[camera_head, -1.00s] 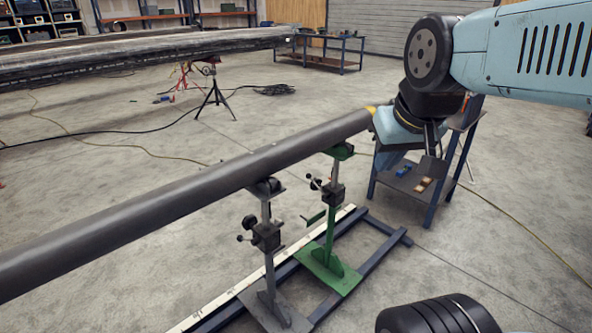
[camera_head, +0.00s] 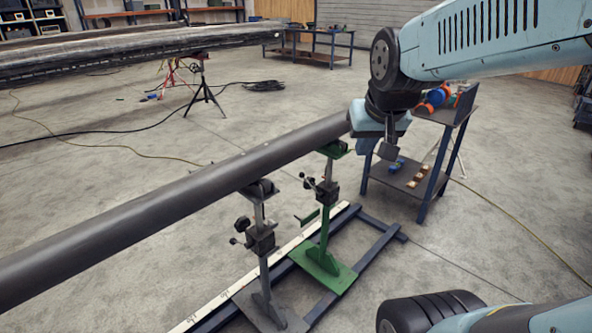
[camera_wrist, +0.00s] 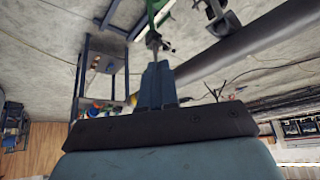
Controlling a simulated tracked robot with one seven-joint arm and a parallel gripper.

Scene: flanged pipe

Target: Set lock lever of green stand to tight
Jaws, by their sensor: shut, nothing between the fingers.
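The green stand (camera_head: 325,232) stands upright on a green base plate, with its head under the dark pipe (camera_head: 180,195) near the pipe's far end. Its clamp block (camera_head: 327,192) has thin levers with dark knobs (camera_head: 308,184) pointing left; which one is the lock lever, and whether it is tight, I cannot tell. A green crank handle (camera_head: 307,217) sits lower. My gripper (camera_head: 388,152) is shut and empty, right of the stand's head and apart from it, by the pipe end. In the wrist view, the shut fingers (camera_wrist: 156,70) point toward the green stand (camera_wrist: 158,10).
A grey stand (camera_head: 262,240) holds the pipe nearer to me, left of the green one. Both stand on a blue frame (camera_head: 375,228) with a white measuring strip (camera_head: 215,298). A blue shelf cart (camera_head: 428,170) with small parts stands behind my gripper.

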